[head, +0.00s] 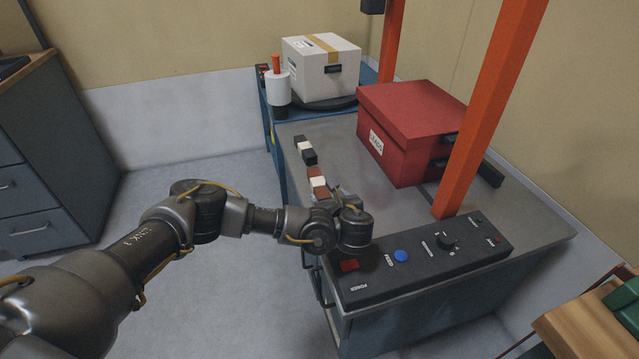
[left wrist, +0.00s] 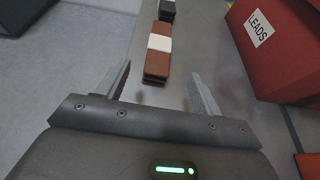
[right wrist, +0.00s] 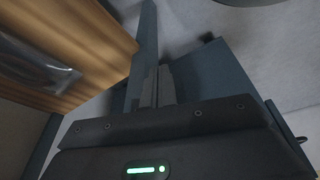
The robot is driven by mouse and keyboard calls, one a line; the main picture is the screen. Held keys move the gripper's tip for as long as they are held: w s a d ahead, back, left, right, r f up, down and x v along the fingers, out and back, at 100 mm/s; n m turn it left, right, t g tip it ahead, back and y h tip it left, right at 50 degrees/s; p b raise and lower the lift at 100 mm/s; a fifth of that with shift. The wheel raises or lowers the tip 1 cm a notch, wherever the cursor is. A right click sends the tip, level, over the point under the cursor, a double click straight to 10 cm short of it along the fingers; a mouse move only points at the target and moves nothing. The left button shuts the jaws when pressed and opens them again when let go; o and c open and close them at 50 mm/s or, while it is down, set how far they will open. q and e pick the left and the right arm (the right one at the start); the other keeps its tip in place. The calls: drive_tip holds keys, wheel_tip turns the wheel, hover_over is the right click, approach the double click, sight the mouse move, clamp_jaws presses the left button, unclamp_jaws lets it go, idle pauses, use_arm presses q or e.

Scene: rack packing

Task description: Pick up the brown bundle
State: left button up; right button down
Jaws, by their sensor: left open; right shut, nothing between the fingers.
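The brown bundle (head: 317,184), brown with a white band, lies on the grey table top (head: 316,138) near its left edge. In the left wrist view the brown bundle (left wrist: 157,66) lies ahead of my left gripper (left wrist: 157,85), its near end close to the line between the two open fingertips. Nothing is between the fingers. In the head view my left wrist covers the near part of the bundle. My right gripper (right wrist: 158,80) is shut and empty in the right wrist view, away from the bundle; it does not show in the head view.
A black bundle with a white band (head: 305,147) lies just beyond the brown one. A red box (head: 412,120) labelled LEADS stands to the right. A control panel (head: 420,262) and an orange post (head: 490,110) are near. A white carton (head: 320,72) stands at the back.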

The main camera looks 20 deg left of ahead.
sight(320, 186)
use_arm(q)
drive_tip(key=x, duration=0.4)
drive_tip(key=shift+f+b, duration=0.15)
drive_tip(key=shift+b, duration=0.15)
drive_tip(key=shift+w+a+f, duration=0.1)
drive_tip(key=shift+w+a, duration=0.15)
drive_tip(key=shift+w, duration=0.15)
drive_tip(key=shift+w+a+f, duration=0.15)
drive_tip(key=shift+w, duration=0.05)
drive_tip(key=b+x, duration=0.1)
drive_tip(key=x, duration=0.2)
drive_tip(key=shift+w+a+f, duration=0.15)
drive_tip(key=shift+w+f, duration=0.05)
drive_tip(key=shift+f, duration=0.1)
drive_tip(key=shift+w+a+f, duration=0.1)
drive_tip(key=shift+w+a, duration=0.15)
drive_tip(key=shift+w, duration=0.15)
drive_tip(key=c, duration=1.2)
use_arm(e)
drive_tip(key=v, duration=0.3)
drive_tip(key=shift+w+r, duration=0.25)
drive_tip(key=shift+r, duration=0.1)
